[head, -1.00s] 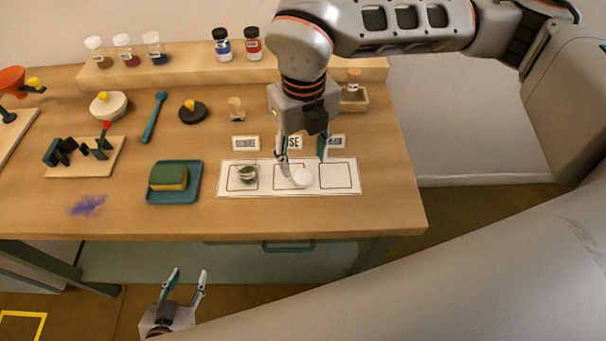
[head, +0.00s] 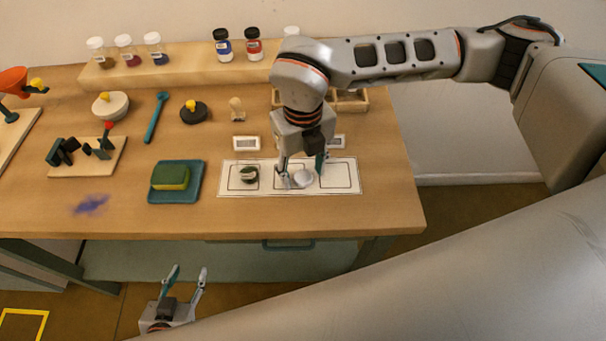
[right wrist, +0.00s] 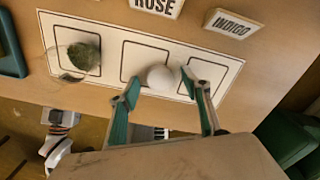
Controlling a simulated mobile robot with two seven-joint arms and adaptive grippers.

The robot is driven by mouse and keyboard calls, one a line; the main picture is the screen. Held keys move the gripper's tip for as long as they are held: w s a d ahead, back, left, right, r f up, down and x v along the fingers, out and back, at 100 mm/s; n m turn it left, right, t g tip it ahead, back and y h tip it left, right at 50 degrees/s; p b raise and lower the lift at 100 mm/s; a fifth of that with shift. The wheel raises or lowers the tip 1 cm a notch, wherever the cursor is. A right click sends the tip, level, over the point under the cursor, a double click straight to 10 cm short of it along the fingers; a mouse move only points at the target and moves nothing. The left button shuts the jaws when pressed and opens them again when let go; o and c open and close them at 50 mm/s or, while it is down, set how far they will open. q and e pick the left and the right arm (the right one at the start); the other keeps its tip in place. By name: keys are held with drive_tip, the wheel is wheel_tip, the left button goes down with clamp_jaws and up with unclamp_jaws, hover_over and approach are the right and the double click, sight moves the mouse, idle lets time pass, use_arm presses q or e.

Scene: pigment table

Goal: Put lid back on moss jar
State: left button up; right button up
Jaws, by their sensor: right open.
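The moss jar (head: 249,175), clear glass with green contents, stands without a lid in the left square of the white mat (head: 269,190). It also shows in the right wrist view (right wrist: 84,54). A round white lid (head: 303,179) lies by the middle square; it shows in the right wrist view (right wrist: 160,77). My right gripper (head: 302,174) is open and low over the mat, with a fingertip on each side of the lid; I cannot tell whether they touch it. My left gripper (head: 188,269) is open and empty, in front of the table.
Label cards, including ROSE (right wrist: 157,5) and INDIGO (right wrist: 233,23), stand behind the mat. A sponge (head: 170,177) on a teal tray (head: 175,196) lies to the left. Several capped jars stand on the rear shelf (head: 185,67). The mat's right square is empty.

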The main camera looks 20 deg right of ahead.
sight(303, 176)
drive_tip(key=c, duration=0.8)
drive_tip(key=shift+r, duration=0.15)
wheel_tip(303, 176, up, 20)
drive_tip(key=shift+f+b, duration=0.1)
drive_tip(key=shift+b, duration=0.35)
